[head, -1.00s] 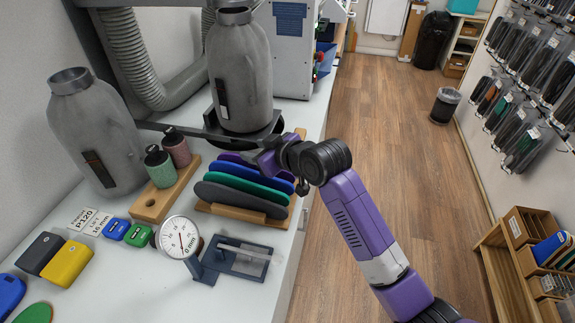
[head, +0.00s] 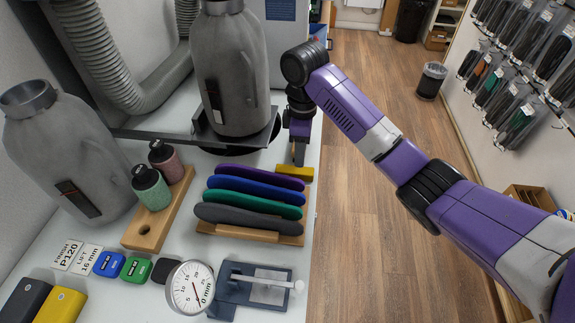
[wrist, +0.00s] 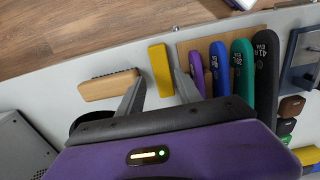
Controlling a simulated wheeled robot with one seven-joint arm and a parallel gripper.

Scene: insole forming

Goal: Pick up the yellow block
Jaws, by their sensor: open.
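A small yellow block (head: 296,172) lies on the white bench near its right edge, just behind the insole rack. In the wrist view the yellow block (wrist: 160,70) is a narrow bar between the two fingers. My gripper (head: 299,158) points down at it in the head view and partly covers it. In the wrist view my gripper (wrist: 158,82) is open, one finger on each side of the block, with nothing held. Whether the fingers touch the block or are low enough around it cannot be told.
The wooden rack (head: 235,233) with several coloured insoles is close in front. A wooden-backed brush (wrist: 108,86) lies beside the gripper in the wrist view. A grey canister (head: 232,75) stands on a dark holder to the left.

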